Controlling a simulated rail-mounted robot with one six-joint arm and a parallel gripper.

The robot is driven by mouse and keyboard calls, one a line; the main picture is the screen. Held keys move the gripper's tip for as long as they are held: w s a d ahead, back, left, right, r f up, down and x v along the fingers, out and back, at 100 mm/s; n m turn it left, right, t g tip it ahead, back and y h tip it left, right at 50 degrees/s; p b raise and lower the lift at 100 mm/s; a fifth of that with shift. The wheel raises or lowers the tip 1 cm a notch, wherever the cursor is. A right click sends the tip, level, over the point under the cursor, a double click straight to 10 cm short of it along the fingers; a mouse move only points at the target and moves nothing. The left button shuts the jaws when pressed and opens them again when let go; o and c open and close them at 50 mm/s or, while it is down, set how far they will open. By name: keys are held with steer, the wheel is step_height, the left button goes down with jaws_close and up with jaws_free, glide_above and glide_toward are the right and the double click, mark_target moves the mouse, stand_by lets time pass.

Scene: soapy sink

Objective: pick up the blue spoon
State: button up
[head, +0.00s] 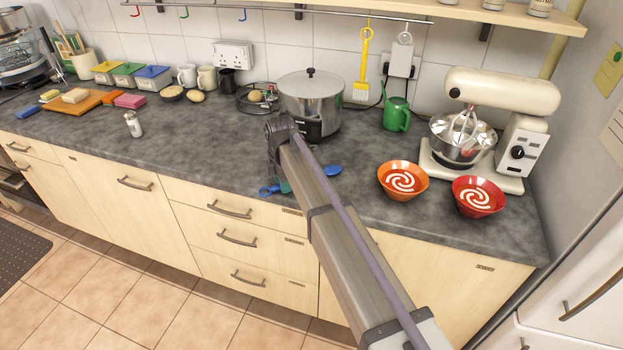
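Blue spoon parts show on the grey worktop near its front edge, on both sides of my arm. A rounded blue piece of the blue spoon (332,170) lies just right of the arm, and a blue looped end lies left of it. My arm hides the stretch between, so I cannot tell for sure that both belong to one spoon. My gripper (281,179) points down beside the left blue piece, mostly hidden behind my arm. I cannot see whether its fingers are open or touch the spoon.
A steel pot (310,95) stands behind the gripper. An orange bowl (403,196), a red bowl (478,207), a green watering can (396,115) and a stand mixer (505,90) are to the right. The worktop (190,150) left of the gripper is mostly clear.

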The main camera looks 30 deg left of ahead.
jaws_close()
